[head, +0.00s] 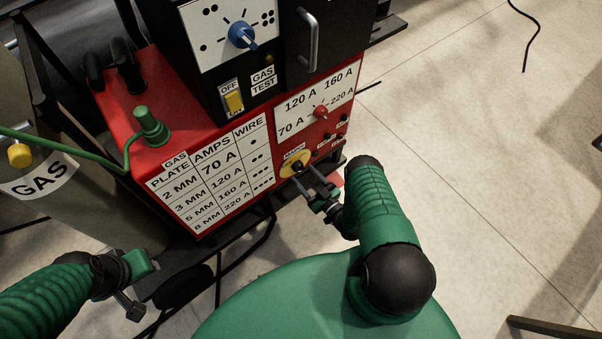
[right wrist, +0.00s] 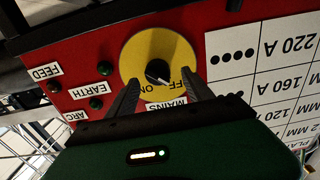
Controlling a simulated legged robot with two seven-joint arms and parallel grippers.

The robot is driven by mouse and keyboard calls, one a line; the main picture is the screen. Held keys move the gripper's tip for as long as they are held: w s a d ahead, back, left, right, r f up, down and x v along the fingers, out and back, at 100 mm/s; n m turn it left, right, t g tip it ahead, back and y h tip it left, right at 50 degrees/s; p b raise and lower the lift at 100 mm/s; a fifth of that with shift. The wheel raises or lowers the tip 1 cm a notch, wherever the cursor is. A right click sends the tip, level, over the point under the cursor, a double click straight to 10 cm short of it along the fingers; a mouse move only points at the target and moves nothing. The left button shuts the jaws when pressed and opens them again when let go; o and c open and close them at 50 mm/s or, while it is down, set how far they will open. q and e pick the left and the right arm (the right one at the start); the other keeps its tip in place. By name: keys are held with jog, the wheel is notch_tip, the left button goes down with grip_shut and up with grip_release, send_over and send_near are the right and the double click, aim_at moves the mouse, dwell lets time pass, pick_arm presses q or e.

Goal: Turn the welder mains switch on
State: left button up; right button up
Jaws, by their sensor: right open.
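The welder's mains switch (head: 293,161) is a black knob on a yellow disc, low on the red front panel. In the right wrist view the switch (right wrist: 158,72) appears upside down, with ON and part of OFF readable. The knob's white mark seems to point towards the OFF side. My right gripper (head: 307,180) is open just in front of the switch. In the right wrist view its fingers (right wrist: 160,92) stand either side of the disc's lower part, and I cannot tell whether they touch it. My left gripper (head: 137,308) is low at the left, away from the welder's panel; its jaws are unclear.
A red current knob (head: 321,112) sits above the mains switch. A yellow gas test switch (head: 234,102) and blue dial (head: 242,36) are higher up. A gas cylinder (head: 45,185) stands left.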

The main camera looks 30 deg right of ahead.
aim_at(299, 167)
jog(key=w, duration=0.3)
jog(key=shift+d+f, duration=0.15)
jog(key=shift+d, duration=0.1)
jog(key=shift+a, duration=0.2)
jog(key=c, duration=0.6)
jog(key=shift+s+d, duration=0.1)
grip_shut()
pick_arm(q)
jog(key=shift+d+f, duration=0.25)
jog(key=shift+f, duration=0.05)
